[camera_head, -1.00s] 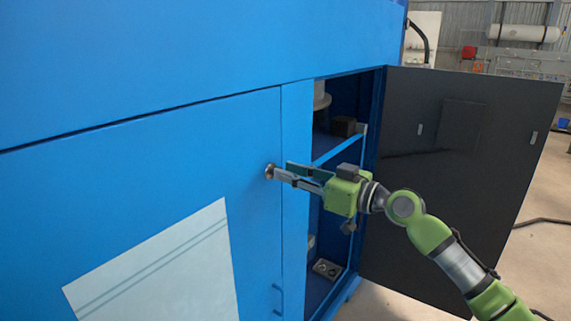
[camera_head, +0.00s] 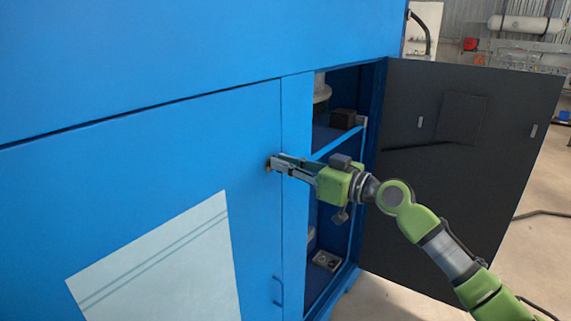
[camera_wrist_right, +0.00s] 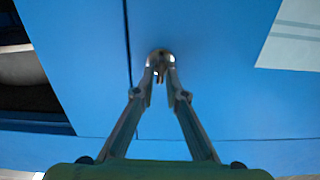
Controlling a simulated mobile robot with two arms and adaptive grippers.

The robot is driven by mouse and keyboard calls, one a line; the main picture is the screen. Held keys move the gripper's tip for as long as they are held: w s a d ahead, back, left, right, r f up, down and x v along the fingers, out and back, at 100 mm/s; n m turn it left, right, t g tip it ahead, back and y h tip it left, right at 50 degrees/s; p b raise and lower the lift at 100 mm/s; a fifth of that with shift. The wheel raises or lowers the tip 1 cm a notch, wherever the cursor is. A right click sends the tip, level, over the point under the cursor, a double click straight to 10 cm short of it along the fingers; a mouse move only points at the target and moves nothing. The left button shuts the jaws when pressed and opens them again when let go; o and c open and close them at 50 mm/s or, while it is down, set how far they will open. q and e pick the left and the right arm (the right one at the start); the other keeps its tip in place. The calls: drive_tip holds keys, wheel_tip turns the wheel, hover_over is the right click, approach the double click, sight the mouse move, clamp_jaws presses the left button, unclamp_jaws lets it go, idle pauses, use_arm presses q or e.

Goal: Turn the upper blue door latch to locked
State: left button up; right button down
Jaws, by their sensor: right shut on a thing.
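The upper latch (camera_wrist_right: 160,56) is a small round metal fitting on the blue door (camera_head: 190,150), near that door's right edge in the head view. My right gripper (camera_head: 272,164) is at the latch, its two fingers closing on it from both sides; the wrist view shows the right gripper (camera_wrist_right: 161,76) with its fingertips on the latch's small middle piece. In the head view the fingers mostly hide the latch, so its turn angle cannot be read there. My left gripper is not in view.
A dark door (camera_head: 460,170) stands wide open at right. The open cabinet shows a shelf edge (camera_head: 338,145), a dark block (camera_head: 343,118) and a small fitting (camera_head: 326,261). A cable lies on the floor at right.

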drive_tip(key=shift+w+d+f+m+p, duration=0.15)
drive_tip(key=shift+m+p, duration=0.95)
drive_tip(key=shift+m, duration=1.8)
drive_tip(key=shift+w+d+f+m+p, duration=0.15)
drive_tip(key=shift+m+p, duration=0.95)
drive_tip(key=shift+m, duration=1.8)
drive_tip(key=shift+w+d+f+m+p, duration=0.2)
drive_tip(key=shift+m+p, duration=0.9)
drive_tip(key=shift+m, duration=1.8)
drive_tip(key=shift+a+f, duration=0.1)
drive_tip(key=shift+a, duration=0.05)
drive_tip(key=c, duration=2.2)
unclamp_jaws()
